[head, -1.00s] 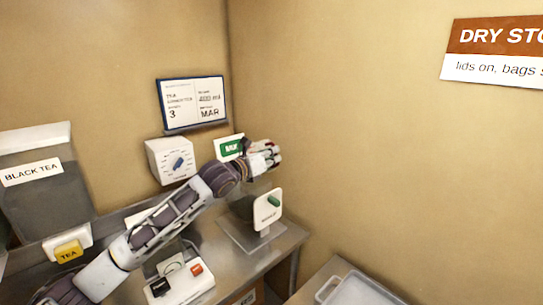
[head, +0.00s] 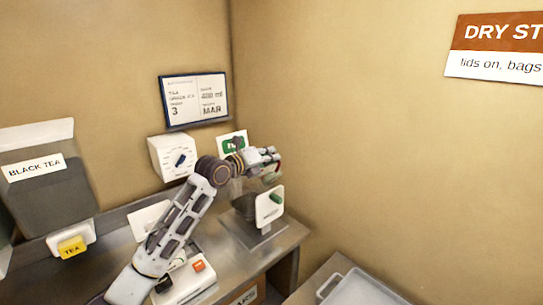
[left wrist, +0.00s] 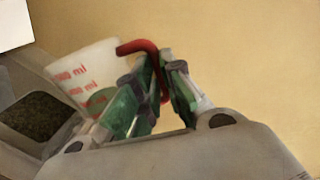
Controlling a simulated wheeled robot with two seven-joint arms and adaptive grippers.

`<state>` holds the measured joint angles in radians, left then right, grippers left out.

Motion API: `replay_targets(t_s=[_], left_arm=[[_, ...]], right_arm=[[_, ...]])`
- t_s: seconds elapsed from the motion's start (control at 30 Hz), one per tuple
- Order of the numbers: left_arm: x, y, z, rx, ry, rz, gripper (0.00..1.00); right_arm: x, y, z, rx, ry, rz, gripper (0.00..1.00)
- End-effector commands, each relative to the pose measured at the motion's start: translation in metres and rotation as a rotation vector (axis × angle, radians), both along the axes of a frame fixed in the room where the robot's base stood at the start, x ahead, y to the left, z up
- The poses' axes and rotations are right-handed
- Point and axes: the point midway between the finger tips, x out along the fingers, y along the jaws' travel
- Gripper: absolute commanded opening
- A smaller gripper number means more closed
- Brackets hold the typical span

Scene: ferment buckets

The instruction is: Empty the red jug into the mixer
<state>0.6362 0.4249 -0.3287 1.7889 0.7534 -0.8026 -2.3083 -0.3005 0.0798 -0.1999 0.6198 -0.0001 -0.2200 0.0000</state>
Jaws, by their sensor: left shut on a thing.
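The jug (left wrist: 97,70) is translucent with red ml marks and a red handle (left wrist: 137,46). In the left wrist view my left gripper (left wrist: 160,68) is shut on this handle, and the jug looks tilted there. In the head view my left gripper (head: 275,158) is above a unit with a dark bowl (head: 243,206) and a white panel with a green switch (head: 270,206), probably the mixer. The jug is mostly hidden by my arm in that view. I cannot tell whether anything is left in it. My right gripper is out of view.
A grey container with dark contents (left wrist: 35,118) is beside the jug. A black tea bin (head: 45,190) stands left. A dial box (head: 172,157) and wall sign (head: 193,101) are behind my arm. A small white device (head: 187,281) is in front. A tray (head: 355,290) is lower right.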

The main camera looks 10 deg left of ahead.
Motion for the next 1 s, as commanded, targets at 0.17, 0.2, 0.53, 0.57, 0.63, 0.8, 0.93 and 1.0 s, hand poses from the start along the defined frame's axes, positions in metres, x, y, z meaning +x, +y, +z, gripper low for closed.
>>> replay_targets(t_s=[0.17, 0.2, 0.53, 0.57, 0.63, 0.8, 0.93, 1.0], left_arm=[[0.004, 0.005, 0.006, -0.063, 0.049, 0.0, 0.0], [0.005, 0.006, 0.007, -0.075, 0.058, 0.0, 0.0], [0.01, 0.013, 0.011, -0.159, 0.123, 0.001, 0.0], [0.011, 0.014, 0.012, -0.166, 0.129, 0.001, 0.0], [0.012, 0.015, 0.013, -0.182, 0.141, 0.0, 0.0], [0.017, 0.022, 0.014, -0.237, 0.185, 0.001, 0.0], [0.022, 0.028, 0.014, -0.292, 0.229, 0.001, 0.0], [0.024, 0.031, 0.016, -0.323, 0.251, 0.0, 0.0]], right_arm=[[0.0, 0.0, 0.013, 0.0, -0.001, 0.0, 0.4], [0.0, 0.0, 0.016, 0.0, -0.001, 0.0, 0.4], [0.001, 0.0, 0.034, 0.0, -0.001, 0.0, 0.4], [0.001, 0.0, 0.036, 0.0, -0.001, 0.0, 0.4], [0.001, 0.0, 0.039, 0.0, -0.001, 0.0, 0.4], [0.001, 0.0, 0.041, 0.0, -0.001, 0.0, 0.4], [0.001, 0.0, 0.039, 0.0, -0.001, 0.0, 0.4], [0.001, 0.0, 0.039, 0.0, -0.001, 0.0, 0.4]])
